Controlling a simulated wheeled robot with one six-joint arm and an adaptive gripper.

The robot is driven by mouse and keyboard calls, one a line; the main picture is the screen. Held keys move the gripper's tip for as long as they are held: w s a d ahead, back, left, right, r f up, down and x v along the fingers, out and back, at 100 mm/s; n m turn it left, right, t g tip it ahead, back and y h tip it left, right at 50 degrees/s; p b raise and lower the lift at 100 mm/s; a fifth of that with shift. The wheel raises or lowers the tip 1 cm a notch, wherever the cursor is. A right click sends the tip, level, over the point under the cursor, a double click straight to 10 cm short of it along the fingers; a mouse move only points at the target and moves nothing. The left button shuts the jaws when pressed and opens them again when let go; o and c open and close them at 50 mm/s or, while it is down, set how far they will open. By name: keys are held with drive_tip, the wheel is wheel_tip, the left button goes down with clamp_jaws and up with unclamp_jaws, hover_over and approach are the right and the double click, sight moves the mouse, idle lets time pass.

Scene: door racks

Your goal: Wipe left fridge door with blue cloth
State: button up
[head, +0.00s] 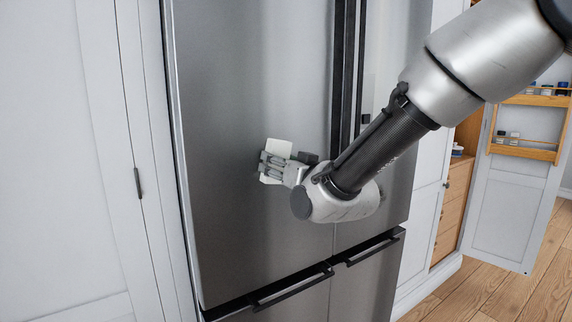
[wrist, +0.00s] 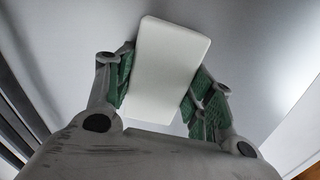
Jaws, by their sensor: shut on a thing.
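The left fridge door (head: 245,75) is a tall, shut, brushed-steel panel in the middle of the head view. It also fills the background of the wrist view (wrist: 262,45). My gripper (head: 270,166) is in front of this door, right of its centre and towards its lower part. In the wrist view my gripper (wrist: 163,88) is shut on a white rectangular pad (wrist: 168,62), with a green-lined finger on each side. The pad (head: 280,148) faces the door; I cannot tell whether it touches. No blue cloth shows in either view.
Dark vertical handles (head: 338,75) run between the left door and the right fridge door (head: 400,50). Lower drawers with black bar handles (head: 290,287) are below. A white cabinet (head: 60,160) stands left. An open cupboard door with a wooden rack (head: 530,130) is at right.

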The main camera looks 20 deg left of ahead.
drive_tip(key=shift+a+r, duration=0.1)
drive_tip(key=shift+a, duration=0.05)
drive_tip(key=shift+s+d, duration=0.3)
drive_tip(key=shift+s, duration=0.15)
drive_tip(key=shift+v, duration=2.45)
drive_tip(key=shift+w+d, duration=0.1)
drive_tip(key=shift+d, duration=0.05)
drive_tip(key=shift+v, duration=1.5)
